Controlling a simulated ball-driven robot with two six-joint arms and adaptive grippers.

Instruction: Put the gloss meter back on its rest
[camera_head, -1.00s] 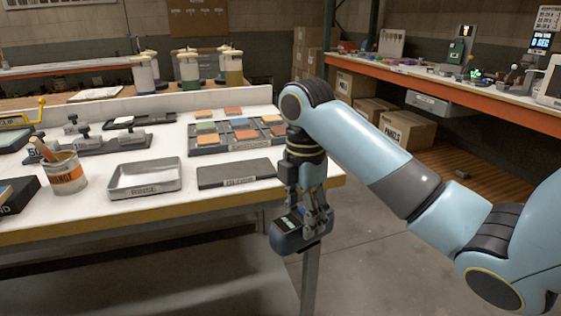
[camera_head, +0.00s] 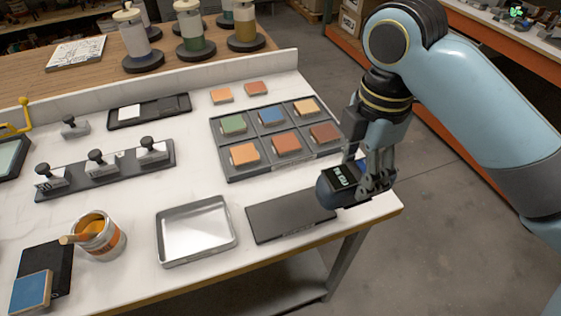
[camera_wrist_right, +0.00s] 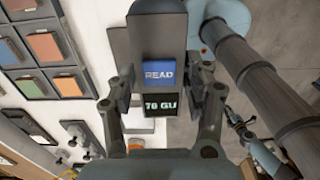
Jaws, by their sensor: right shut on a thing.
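The gloss meter (camera_head: 333,189) is a dark blue-grey block with a small lit display and a blue button. My right gripper (camera_head: 374,182) is shut on it. In the right wrist view the meter (camera_wrist_right: 160,30) sits between the two fingers, its button marked READ and its display showing 70 GU. The rest appears to be the flat dark labelled pad (camera_head: 285,216) near the table's front edge. The meter overlaps the pad's right end in the head view and looks raised above the table. The gap below it is hard to judge. My left gripper is not seen.
A shallow metal tray (camera_head: 160,240) lies left of the pad. A grey rack (camera_head: 225,170) of coloured tiles stands behind it. An open paint can (camera_head: 112,240) and a row of black-knobbed blocks are further left. Bare white table lies around the pad.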

